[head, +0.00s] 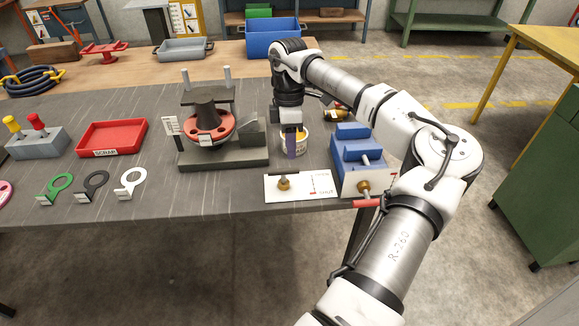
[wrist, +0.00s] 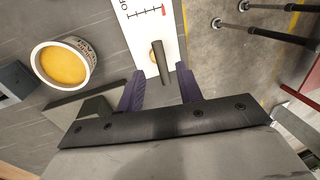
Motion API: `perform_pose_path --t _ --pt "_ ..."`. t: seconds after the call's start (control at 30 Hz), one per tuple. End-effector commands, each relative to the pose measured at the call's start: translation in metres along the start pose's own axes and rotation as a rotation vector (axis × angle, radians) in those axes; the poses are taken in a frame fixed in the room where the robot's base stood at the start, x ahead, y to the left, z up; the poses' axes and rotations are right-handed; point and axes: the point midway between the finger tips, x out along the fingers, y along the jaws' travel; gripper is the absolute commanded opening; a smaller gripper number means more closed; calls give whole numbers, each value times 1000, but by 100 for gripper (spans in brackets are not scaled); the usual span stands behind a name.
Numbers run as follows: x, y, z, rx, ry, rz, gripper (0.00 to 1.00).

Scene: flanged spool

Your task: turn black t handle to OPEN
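The black T handle (wrist: 161,62) sits on a brass fitting on a white plate (wrist: 149,22) marked with a scale that has a red end mark. In the wrist view its dark bar points along the gap between my fingers, with the plate's lettering only partly showing. In the head view the handle (head: 283,177) is at the table's front edge, with the plate's scale to its right. My gripper (wrist: 161,74) has two purple fingers, spread apart, one on each side of the bar's near end. I see no clear contact. In the head view my gripper (head: 291,153) is just behind the plate.
A blue block assembly (head: 352,158) with a red-handled brass valve (head: 368,203) stands right of the plate. A tub of yellow contents (head: 301,142) is beside my gripper. The spool fixture (head: 208,125) stands to the left. A red scrap tray (head: 112,138) is farther left.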

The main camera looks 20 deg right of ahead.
Motion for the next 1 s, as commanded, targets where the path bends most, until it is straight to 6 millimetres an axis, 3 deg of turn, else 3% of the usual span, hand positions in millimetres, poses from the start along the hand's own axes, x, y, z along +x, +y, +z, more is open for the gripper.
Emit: perform_pose_path --t 0.2,0.4,0.83,1.0 --pt "44 -2 -1 -3 3 -4 36" --pt "73 -1 -1 -3 3 -2 36" --pt "86 0 -2 -4 2 0 36" --pt "85 0 -1 -4 2 0 15"
